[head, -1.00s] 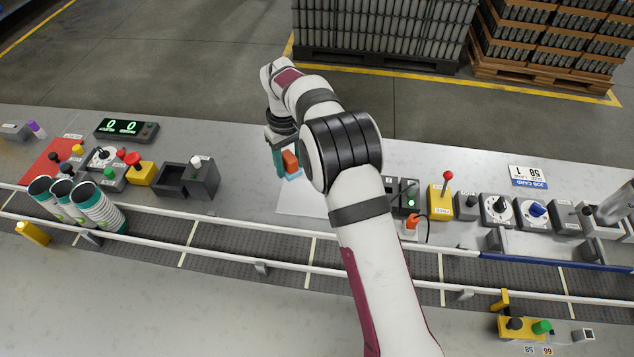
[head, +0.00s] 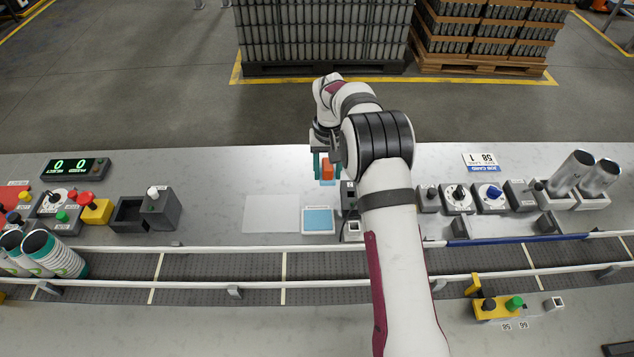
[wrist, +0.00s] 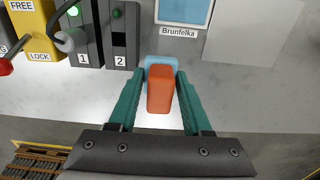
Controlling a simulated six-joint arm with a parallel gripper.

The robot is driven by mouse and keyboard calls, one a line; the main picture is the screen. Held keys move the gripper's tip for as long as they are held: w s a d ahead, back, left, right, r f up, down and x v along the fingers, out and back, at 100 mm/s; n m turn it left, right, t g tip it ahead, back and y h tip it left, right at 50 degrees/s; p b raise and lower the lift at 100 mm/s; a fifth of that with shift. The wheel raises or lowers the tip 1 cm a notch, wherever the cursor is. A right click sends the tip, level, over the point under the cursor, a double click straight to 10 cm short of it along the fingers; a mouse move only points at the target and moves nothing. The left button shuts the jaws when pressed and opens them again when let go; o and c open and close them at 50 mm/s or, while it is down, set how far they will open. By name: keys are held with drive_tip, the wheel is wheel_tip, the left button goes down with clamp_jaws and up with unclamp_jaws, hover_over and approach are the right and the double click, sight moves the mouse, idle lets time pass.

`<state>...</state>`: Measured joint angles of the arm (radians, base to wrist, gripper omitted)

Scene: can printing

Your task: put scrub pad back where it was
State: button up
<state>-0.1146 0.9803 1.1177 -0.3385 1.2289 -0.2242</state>
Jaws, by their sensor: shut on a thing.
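The scrub pad is light blue (head: 327,182) with an orange grip block (head: 326,168). My gripper (head: 327,167) is shut on the orange block, with one teal finger on each side. In the wrist view the orange block (wrist: 160,90) is between the fingers and the blue pad (wrist: 160,62) shows beyond it. I cannot tell whether the pad touches the bench. A white-rimmed holder with a light blue face (head: 318,220) lies on the bench nearer the conveyor. In the wrist view the holder (wrist: 185,10) has a label reading "Brunfelka". The pad is apart from the holder.
A pale blank sheet (head: 270,214) lies left of the holder. Grey switch boxes numbered 1 (wrist: 82,35) and 2 (wrist: 119,35) stand close by. The conveyor (head: 210,265) runs along the near side.

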sight(317, 190)
drive_tip(key=shift+w+a+f, duration=0.25)
drive_tip(key=shift+a+f, duration=0.15)
drive_tip(key=shift+a, duration=0.2)
drive_tip(key=shift+w+a+f, duration=0.25)
drive_tip(key=shift+a+f, duration=0.15)
drive_tip(key=shift+a, duration=0.2)
drive_tip(key=shift+f, duration=2)
drive_tip(key=o, duration=1.2)
drive_tip(key=shift+f, duration=0.15)
